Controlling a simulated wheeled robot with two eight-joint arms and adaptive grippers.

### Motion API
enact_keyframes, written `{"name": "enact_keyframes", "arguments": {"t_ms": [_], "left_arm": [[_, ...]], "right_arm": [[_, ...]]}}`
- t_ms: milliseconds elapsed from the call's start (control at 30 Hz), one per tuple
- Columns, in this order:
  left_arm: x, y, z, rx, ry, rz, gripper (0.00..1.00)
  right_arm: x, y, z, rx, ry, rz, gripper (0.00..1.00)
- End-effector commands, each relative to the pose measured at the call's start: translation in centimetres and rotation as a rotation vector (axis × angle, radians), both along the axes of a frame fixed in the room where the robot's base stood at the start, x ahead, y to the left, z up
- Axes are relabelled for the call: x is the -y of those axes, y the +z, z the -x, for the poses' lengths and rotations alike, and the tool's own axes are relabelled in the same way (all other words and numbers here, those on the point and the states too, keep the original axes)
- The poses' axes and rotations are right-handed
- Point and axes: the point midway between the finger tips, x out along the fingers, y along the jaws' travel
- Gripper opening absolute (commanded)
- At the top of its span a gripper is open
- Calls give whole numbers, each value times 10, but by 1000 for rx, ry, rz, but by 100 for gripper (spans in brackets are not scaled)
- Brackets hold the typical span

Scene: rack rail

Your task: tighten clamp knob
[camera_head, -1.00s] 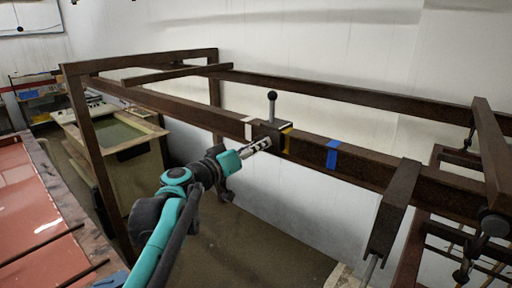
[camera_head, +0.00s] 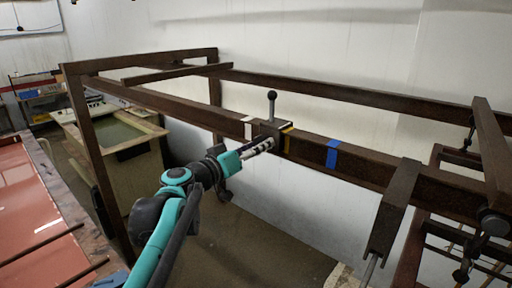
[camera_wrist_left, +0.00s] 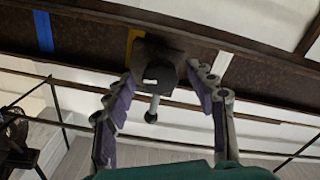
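The clamp (camera_head: 269,130) sits on the near brown rail, between a white mark and a yellow mark. A post with a dark ball top (camera_head: 272,96) stands up from it. In the left wrist view, a dark knob (camera_wrist_left: 166,76) with a white bar (camera_wrist_left: 150,81) sticks out from the clamp body (camera_wrist_left: 155,48). My left gripper (camera_head: 262,145) is at the near face of the clamp. In the wrist view the left gripper (camera_wrist_left: 160,71) is open, with one finger on each side of the knob and gaps visible. My right gripper is not in view.
A blue band (camera_head: 333,154) marks the rail to the right of the clamp. A brown crosspiece (camera_head: 394,205) crosses the rail farther right. A second rail (camera_head: 330,95) runs behind. The floor below (camera_head: 250,245) is clear.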

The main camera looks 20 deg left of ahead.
Motion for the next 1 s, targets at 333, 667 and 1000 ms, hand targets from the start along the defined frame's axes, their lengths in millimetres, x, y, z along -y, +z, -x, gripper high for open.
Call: {"name": "enact_keyframes", "arguments": {"t_ms": [333,667,1000], "left_arm": [[-12,0,27,0,4,1,56],[-39,0,90,0,4,0,56],[-46,0,111,0,0,0,56]], "right_arm": [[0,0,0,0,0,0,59],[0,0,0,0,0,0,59],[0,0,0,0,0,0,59]]}}
